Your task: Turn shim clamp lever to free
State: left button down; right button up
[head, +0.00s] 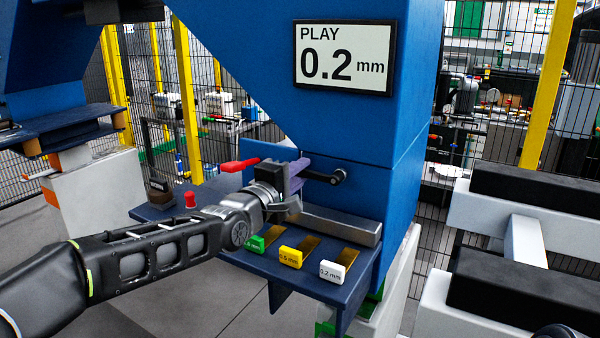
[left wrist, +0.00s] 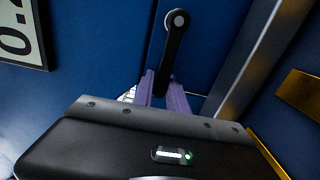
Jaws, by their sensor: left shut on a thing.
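A black lever (head: 325,176) with a round silver-centred pivot sits on the face of the blue machine. In the head view it points left from its pivot, toward my left gripper (head: 302,168). In the left wrist view the lever (left wrist: 175,50) hangs from its pivot, and its free end is between the two purple fingers of my left gripper (left wrist: 163,92). The gripper is shut on that end; the exact contact is partly hidden by the gripper body. My right gripper is not in view.
A display (head: 343,58) reads PLAY 0.2 mm. Green (head: 254,244), yellow (head: 290,258) and white (head: 333,272) tagged shims lie on the blue shelf (head: 235,258) below my gripper. A grey bar (head: 335,225) lies behind them. A red handle (head: 240,165) and red button (head: 190,199) are left.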

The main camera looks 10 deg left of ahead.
pick_arm(q)
jog(key=c, duration=1.3)
grip_release()
jog(key=shift+f, duration=0.1)
jog(key=v, duration=0.8)
